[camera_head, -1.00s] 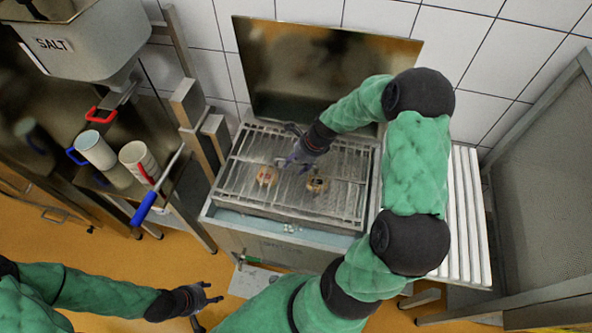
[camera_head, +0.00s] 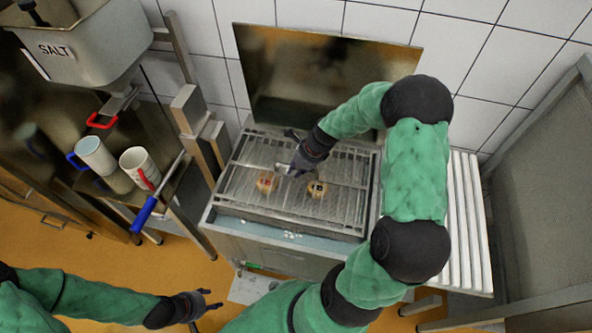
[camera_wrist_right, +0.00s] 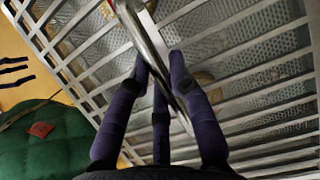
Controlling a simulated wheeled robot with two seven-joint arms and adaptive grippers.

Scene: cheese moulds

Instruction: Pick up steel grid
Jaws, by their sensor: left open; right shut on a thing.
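The steel grid (camera_head: 248,158) is a frame of parallel bars over the rectangular steel basin (camera_head: 270,255) in the head view. My right gripper (camera_head: 294,168) reaches over its middle from the right. In the right wrist view my right gripper (camera_wrist_right: 163,75) is shut on the grid's curved handle (camera_wrist_right: 150,40), with fingers on both sides. The bars of the grid (camera_wrist_right: 265,75) spread out beneath the fingers there. My left gripper (camera_head: 207,300) is open and empty, in front of the basin at the lower left.
Two small round things (camera_head: 266,183) (camera_head: 317,189) show through the grid. An upright steel panel (camera_head: 320,75) stands behind. A slatted surface (camera_head: 466,220) is at the right. At the left are two cups (camera_head: 95,154) (camera_head: 138,166) and a salt bin (camera_head: 85,45).

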